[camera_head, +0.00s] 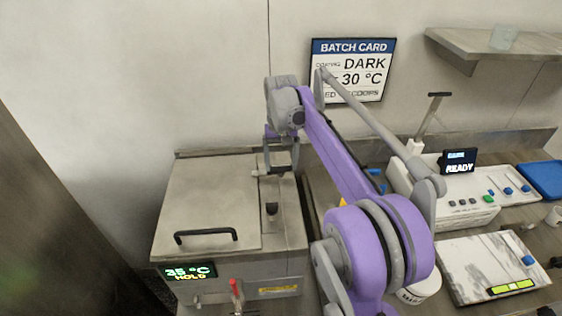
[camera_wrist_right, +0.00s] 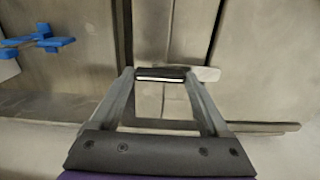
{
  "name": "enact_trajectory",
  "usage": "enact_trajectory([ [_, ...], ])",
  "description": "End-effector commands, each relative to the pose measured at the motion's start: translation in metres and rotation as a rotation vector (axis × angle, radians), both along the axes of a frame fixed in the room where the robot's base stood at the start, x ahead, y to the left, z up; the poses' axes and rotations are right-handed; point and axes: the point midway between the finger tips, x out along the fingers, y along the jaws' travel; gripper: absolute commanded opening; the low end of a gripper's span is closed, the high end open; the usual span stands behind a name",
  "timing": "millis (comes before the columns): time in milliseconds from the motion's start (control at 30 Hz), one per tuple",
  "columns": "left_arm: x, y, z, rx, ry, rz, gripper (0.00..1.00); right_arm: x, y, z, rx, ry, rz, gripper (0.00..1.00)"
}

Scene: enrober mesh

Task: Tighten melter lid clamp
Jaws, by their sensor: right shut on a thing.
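The melter (camera_head: 230,275) is a steel box at the lower left, with a flat lid (camera_head: 205,190) lying closed and a black handle on it. A display on its front reads 35 °C HOLD. My right gripper (camera_head: 281,168) points down at the rear right of the lid. In the right wrist view its fingers (camera_wrist_right: 160,75) are shut on a small bar with a dark face and a pale end (camera_wrist_right: 208,74), which appears to be the lid clamp. In the head view the clamp is mostly hidden by the gripper. My left gripper is not in view.
A dark knob (camera_head: 272,209) stands on the strip right of the lid, and a red-topped valve (camera_head: 237,290) is at the front. A white machine (camera_head: 450,205) reading READY and a marble slab (camera_head: 480,265) stand to the right. A batch card (camera_head: 352,70) hangs behind.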

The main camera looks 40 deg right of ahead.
Motion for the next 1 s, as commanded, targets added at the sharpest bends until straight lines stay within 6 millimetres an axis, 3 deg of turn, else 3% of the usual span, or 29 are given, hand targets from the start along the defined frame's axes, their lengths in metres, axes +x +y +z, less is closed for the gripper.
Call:
enact_trajectory([
  [33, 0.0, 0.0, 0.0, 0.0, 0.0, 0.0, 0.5, 0.0, 0.0, 0.0, 0.002, 0.001, 0.0, 0.0],
  [67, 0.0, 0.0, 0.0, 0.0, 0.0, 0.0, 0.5, 0.0, 0.0, 0.0, 0.002, 0.001, 0.0, 0.81],
  [167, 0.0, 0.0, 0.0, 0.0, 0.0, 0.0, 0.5, 0.0, 0.0, 0.0, 0.002, 0.001, 0.0, 0.99],
  [533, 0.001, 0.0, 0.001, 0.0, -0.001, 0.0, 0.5, 0.0, 0.0, 0.01, 0.0, 0.001, 0.001, 1.0],
  [1000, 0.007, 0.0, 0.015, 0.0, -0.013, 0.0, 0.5, 0.0, 0.0, 0.096, 0.0, -0.001, 0.0, 1.0],
])
